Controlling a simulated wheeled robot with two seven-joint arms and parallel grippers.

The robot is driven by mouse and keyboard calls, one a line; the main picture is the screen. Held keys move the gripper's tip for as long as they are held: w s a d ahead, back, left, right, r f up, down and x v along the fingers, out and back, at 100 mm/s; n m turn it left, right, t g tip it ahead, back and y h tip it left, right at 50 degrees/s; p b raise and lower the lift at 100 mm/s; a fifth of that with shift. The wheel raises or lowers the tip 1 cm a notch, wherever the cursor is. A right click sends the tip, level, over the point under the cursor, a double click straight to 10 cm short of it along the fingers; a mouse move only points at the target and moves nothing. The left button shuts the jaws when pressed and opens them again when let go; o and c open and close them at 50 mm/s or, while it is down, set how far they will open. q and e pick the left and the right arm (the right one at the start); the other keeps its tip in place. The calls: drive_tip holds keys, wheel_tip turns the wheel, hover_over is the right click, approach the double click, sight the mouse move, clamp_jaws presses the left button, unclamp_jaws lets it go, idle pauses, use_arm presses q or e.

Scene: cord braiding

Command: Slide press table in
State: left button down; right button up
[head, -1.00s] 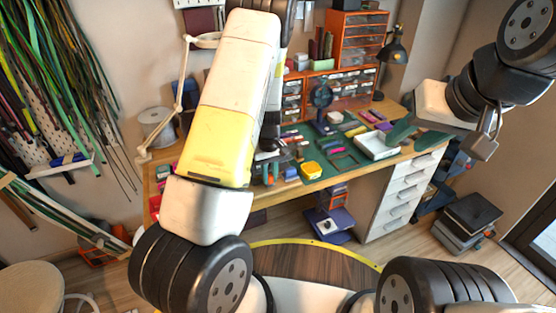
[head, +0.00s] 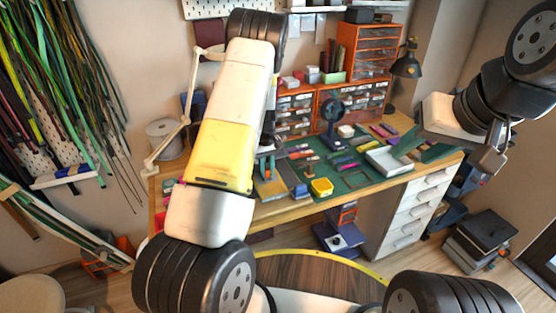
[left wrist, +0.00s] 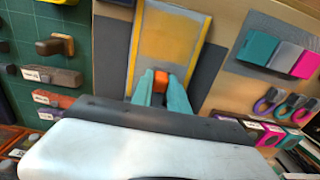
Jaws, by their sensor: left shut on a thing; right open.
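The press table (left wrist: 172,45) is a grey plate with a yellow border in the left wrist view. An orange grip (left wrist: 161,82) stands at its near end. My left gripper (left wrist: 160,92) has teal fingers shut on this orange grip, one finger on each side. In the head view the plate (head: 269,188) lies near the front edge of the desk. My left arm hides much of the press and the left gripper there. My right gripper (head: 422,148) is open and empty above the right end of the desk.
A yellow box (head: 321,187) and a white tray (head: 388,161) stand on the green mat to the right. Orange drawer units (head: 366,55) stand at the back. Teal, grey and pink blocks (left wrist: 284,55) lie right of the plate in the left wrist view.

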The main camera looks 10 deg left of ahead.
use_arm(q)
drive_tip(key=shift+w, duration=0.1)
drive_tip(key=c, duration=1.3)
unclamp_jaws()
wheel_tip(320, 180, up, 8)
drive_tip(key=shift+f, duration=0.1)
